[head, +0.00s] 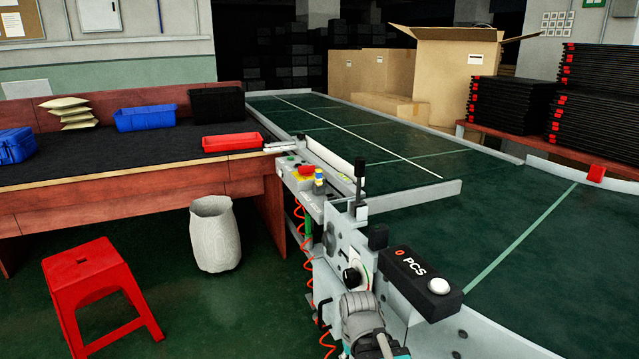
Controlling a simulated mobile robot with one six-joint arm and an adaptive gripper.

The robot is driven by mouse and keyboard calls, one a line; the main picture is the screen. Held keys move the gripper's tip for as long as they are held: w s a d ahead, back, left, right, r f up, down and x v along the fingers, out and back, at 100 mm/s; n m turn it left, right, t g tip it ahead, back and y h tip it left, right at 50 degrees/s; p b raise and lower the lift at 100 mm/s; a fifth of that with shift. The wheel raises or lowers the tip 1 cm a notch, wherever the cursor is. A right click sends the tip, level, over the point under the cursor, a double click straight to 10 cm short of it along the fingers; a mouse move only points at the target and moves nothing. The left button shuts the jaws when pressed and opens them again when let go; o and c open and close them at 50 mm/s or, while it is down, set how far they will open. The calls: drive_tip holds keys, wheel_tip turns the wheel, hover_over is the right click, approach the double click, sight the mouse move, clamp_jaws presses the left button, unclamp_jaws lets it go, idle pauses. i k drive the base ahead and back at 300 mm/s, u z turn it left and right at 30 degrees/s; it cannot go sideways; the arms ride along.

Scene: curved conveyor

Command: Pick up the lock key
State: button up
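I cannot make out a lock key for certain in the head view. Small parts sit on the grey control panel (311,200) at the conveyor's near end, including a red and yellow piece (304,171) and a small blue and yellow piece (319,179). They are too small to identify. A grey, rounded arm part with a teal patch shows at the bottom edge, in front of the conveyor's side frame, and seems to be mine. No gripper fingers can be made out.
A green conveyor (545,215) fills the right. A black PCS box (425,282) juts from its frame. A wooden bench (120,200) holds blue, black and red (232,142) trays. A red stool (95,285) and pale bin (215,234) occupy the left floor.

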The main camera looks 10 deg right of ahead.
sight(318, 178)
drive_tip(key=k, duration=0.65)
drive_tip(key=u, duration=0.4)
drive_tip(key=i, duration=1.9)
drive_tip(key=z, duration=0.3)
